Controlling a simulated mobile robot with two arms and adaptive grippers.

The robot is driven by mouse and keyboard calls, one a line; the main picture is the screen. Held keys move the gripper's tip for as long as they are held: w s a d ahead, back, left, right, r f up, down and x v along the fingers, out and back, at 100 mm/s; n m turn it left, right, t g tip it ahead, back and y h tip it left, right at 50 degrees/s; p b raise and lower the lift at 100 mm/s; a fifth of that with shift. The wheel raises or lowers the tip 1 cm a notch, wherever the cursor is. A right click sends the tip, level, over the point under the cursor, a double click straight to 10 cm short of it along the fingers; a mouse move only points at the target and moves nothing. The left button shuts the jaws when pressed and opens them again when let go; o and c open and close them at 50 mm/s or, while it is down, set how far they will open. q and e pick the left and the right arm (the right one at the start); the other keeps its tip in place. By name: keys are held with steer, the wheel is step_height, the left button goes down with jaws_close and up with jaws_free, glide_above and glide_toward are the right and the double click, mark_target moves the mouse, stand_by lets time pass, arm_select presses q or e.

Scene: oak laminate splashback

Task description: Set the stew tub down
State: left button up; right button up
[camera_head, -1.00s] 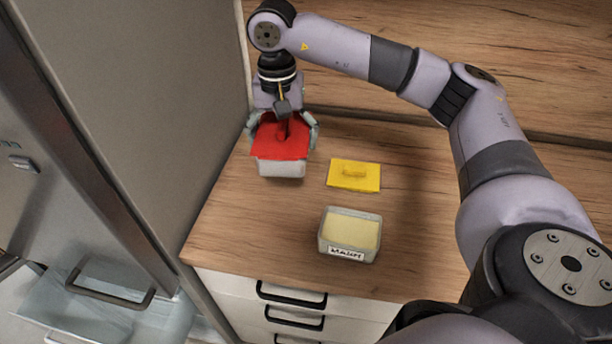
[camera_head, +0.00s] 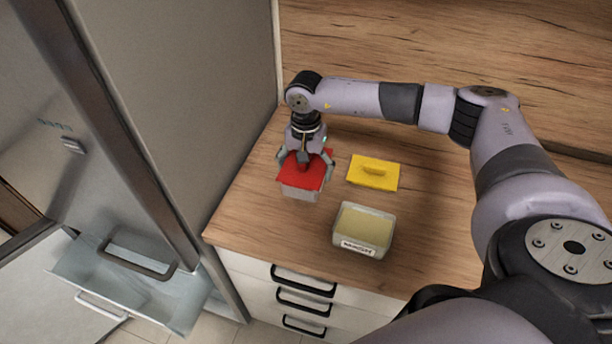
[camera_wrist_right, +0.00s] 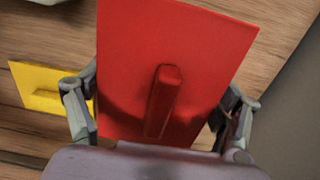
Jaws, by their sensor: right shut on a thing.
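The stew tub (camera_head: 300,193) is a pale tub under a red lid (camera_head: 318,180), near the left end of the wooden counter in the head view. Its label does not show. My right gripper (camera_head: 305,162) is over it from above, its fingers shut on opposite sides of it. In the right wrist view the red lid (camera_wrist_right: 185,45) with its bar handle fills the middle, between the fingers of the right gripper (camera_wrist_right: 163,112). The tub's base is close to the counter; I cannot tell if it touches. My left gripper is not in view.
An open tub labelled mash (camera_head: 363,230) stands front right of the stew tub. A yellow lid (camera_head: 385,183) lies on the counter (camera_head: 265,215) behind it. A tall grey fridge side (camera_head: 215,90) borders the counter's left. Counter left of the mash tub is bare.

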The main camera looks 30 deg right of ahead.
step_height(320, 180, down, 3)
steer(key=shift+f+p, duration=0.2)
steer(key=shift+p, duration=0.35)
steer(key=shift+f, duration=0.5)
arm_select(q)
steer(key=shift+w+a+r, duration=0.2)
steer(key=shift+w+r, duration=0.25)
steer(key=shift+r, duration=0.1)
arm_select(e)
steer(key=o, duration=1.4)
steer(key=shift+f, duration=0.1)
